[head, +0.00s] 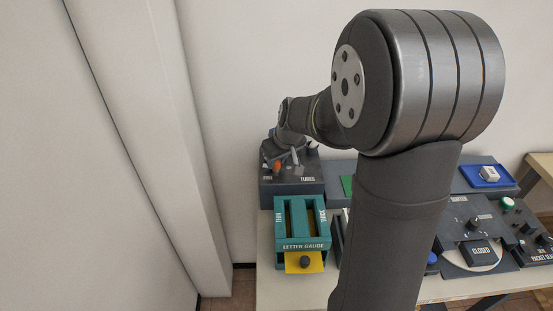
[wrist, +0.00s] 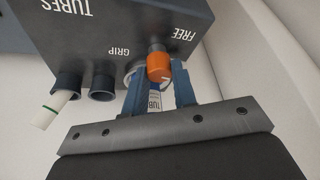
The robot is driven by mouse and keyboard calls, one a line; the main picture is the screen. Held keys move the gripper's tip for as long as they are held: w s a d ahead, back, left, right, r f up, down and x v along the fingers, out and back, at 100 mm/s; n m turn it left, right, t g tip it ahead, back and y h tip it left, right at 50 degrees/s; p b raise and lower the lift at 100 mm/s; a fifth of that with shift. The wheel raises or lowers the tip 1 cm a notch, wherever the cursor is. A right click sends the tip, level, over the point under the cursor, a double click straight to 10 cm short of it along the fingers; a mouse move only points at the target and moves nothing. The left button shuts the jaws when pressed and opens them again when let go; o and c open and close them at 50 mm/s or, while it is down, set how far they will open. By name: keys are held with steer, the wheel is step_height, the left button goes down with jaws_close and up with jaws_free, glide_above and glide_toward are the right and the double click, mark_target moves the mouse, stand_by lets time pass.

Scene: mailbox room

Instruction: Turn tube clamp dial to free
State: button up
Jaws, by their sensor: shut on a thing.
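The clamp dial's orange knob (wrist: 159,67) sits on the dark tube block (wrist: 110,35), between the printed words GRIP and FREE in the wrist view. It also shows in the head view (head: 277,167), at the block's left end. My gripper (wrist: 156,82) is at the knob, one blue-grey finger on each side, shut on it. A white label with partly hidden letters shows between the fingers. Which word the dial points to cannot be told. In the head view my wrist covers the block's top.
A white tube with a green band (wrist: 54,108) sticks out of a socket beside an empty-looking socket (wrist: 103,86). A teal letter gauge (head: 302,232) stands in front of the block. The white wall is close behind and to the left.

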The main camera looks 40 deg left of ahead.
steer(key=shift+w+n+g, duration=0.1)
steer(key=shift+n+g, duration=0.5)
steer(key=shift+n, duration=0.7)
steer(key=o, duration=1)
steer(key=v, duration=1.7)
steer(key=shift+d+r, duration=0.15)
